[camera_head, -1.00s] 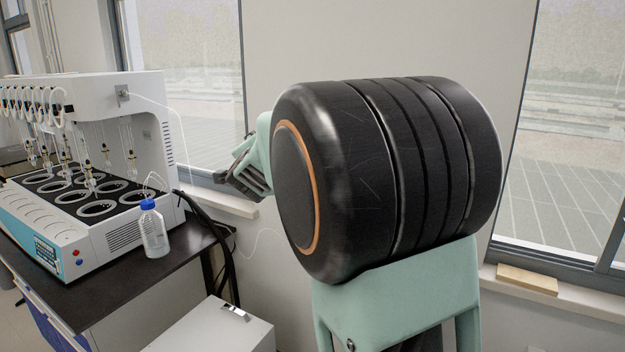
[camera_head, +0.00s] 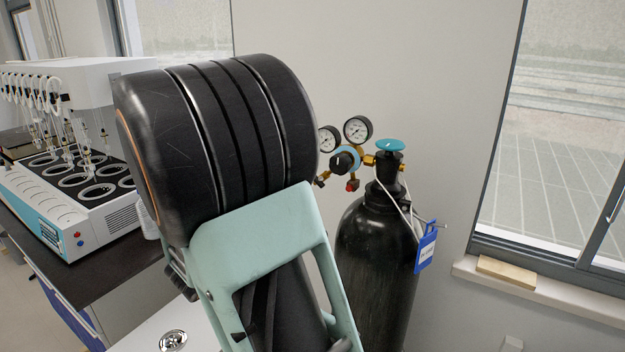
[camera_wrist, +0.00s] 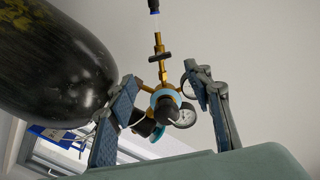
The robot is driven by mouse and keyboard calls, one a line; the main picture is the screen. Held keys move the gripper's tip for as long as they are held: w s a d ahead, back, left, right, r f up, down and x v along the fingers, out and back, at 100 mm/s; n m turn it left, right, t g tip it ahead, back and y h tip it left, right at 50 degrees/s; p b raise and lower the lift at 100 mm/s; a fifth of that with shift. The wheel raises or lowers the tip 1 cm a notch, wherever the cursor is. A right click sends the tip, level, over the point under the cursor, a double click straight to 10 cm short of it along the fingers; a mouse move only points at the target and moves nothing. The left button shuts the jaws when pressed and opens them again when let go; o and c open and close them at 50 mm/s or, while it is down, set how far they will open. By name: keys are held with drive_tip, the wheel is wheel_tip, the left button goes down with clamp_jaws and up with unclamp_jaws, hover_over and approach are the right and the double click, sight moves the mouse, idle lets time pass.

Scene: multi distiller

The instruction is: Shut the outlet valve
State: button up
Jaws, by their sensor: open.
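A gas cylinder's regulator (camera_head: 346,160) with two round gauges and a black knob stands right of my arm in the head view. In the wrist view, the regulator (camera_wrist: 165,100) appears between and beyond my fingers. A brass outlet pipe runs up from it, with a small black cross handle that looks like the outlet valve (camera_wrist: 161,57), and a hose fitting above. My gripper (camera_wrist: 160,76) is open, one finger on each side of the brass pipe; I see no clear contact.
The black cylinder (camera_head: 375,270) has a teal top handwheel (camera_head: 390,145) and a blue tag (camera_head: 426,248). A multi-position distiller (camera_head: 75,180) stands on a dark bench (camera_head: 90,290) at left. A window sill (camera_head: 540,290) with a wooden block is at right.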

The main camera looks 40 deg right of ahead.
drive_tip(key=p+x, duration=0.1)
drive_tip(key=x, duration=0.8)
drive_tip(key=shift+w+d+p, duration=0.2)
drive_tip(key=shift+d+p, duration=0.1)
drive_tip(key=shift+p, duration=0.05)
drive_tip(key=c, duration=1.1)
drive_tip(key=shift+c, duration=0.2)
drive_tip(key=shift+f+m+b, duration=0.25)
drive_tip(key=shift+m+b, duration=0.15)
drive_tip(key=shift+b, duration=0.8)
drive_tip(key=shift+r+m+b, duration=0.1)
drive_tip(key=shift+m+b, duration=0.3)
drive_tip(key=shift+b, duration=0.5)
drive_tip(key=shift+r, duration=0.1)
